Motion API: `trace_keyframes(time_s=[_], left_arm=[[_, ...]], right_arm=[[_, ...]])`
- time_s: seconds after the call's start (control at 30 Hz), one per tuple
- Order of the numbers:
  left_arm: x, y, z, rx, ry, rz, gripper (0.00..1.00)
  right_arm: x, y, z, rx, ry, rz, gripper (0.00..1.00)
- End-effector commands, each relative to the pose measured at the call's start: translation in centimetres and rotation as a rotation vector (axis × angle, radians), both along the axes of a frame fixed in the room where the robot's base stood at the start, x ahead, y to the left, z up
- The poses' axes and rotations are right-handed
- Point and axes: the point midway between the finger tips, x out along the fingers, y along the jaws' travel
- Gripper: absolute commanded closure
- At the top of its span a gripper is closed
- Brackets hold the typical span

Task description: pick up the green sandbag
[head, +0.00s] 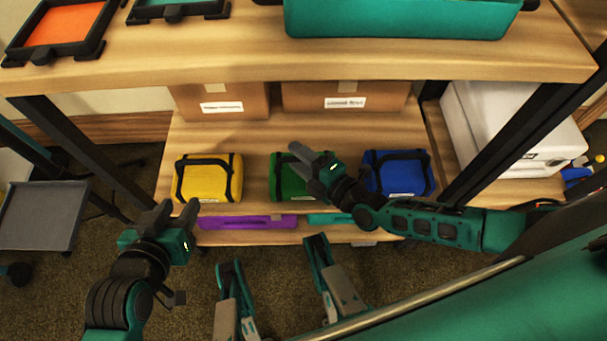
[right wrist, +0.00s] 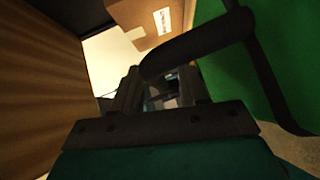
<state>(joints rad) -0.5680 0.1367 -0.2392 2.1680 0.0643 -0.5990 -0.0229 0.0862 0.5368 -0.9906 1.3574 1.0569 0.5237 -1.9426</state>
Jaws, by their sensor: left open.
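The green sandbag (head: 283,190) sits on the lower shelf between the yellow and blue bags. It has black straps and a black handle. My right gripper (head: 303,155) is over its upper part and hides some of it. In the right wrist view the green bag (right wrist: 233,70) fills the right side, and its black handle (right wrist: 198,43) crosses the finger area. My right fingers (right wrist: 160,92) are close to the handle; whether they grip it is not clear. My left gripper (head: 175,212) is open and empty, in front of the shelf at lower left.
The yellow bag (head: 207,177) and blue bag (head: 397,174) stand close on either side. Cardboard boxes (head: 222,101) stand behind. The upper shelf (head: 250,62) overhangs, holding a teal bin (head: 400,20). Purple (head: 247,222) and teal items lie below the bags. Dark posts flank the shelf.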

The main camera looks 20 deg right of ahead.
Motion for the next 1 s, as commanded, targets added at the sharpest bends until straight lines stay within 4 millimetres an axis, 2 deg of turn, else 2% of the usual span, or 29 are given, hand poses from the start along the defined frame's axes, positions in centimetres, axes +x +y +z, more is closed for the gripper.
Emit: trace_keyframes(time_s=[0.07, 0.43, 1.0], left_arm=[[0.02, 0.01, 0.01, 0.0, -0.001, 0.0, 0.57], [0.05, 0.14, -0.17, 0.001, -0.001, 0.003, 0.57], [0.02, 0.21, -0.26, 0.002, 0.001, 0.005, 0.57]], right_arm=[[-0.02, -0.01, 0.01, 0.0, 0.0, 0.0, 0.65], [-0.03, -0.02, 0.02, 0.0, -0.001, 0.0, 1.0], [-0.04, -0.03, -0.01, 0.0, 0.0, 0.0, 1.0]])
